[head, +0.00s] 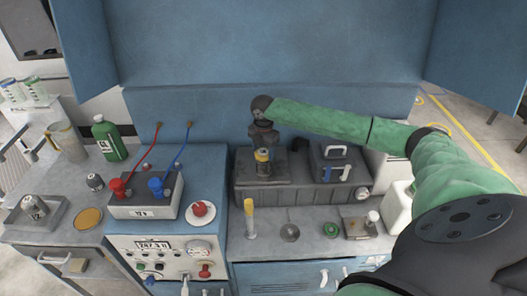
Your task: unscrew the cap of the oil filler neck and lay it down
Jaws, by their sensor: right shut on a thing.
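The oil filler neck (263,169) stands upright on the dark grey engine block (290,200) in the middle of the head view. A yellow cap (262,155) shows at its top. My right gripper (263,147) points straight down over the neck, its arm reaching in from the right. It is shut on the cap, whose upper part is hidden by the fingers. I cannot tell whether the cap is still seated on the neck or slightly lifted. My left gripper is out of view.
A dark box with a pale handle (335,150) stands right of the neck. The grey bench strip in front (320,246) holds a yellow-topped tool (249,218), a grey disc (290,232) and a small tray (357,236). A battery (146,205) with red and blue clamps stands left.

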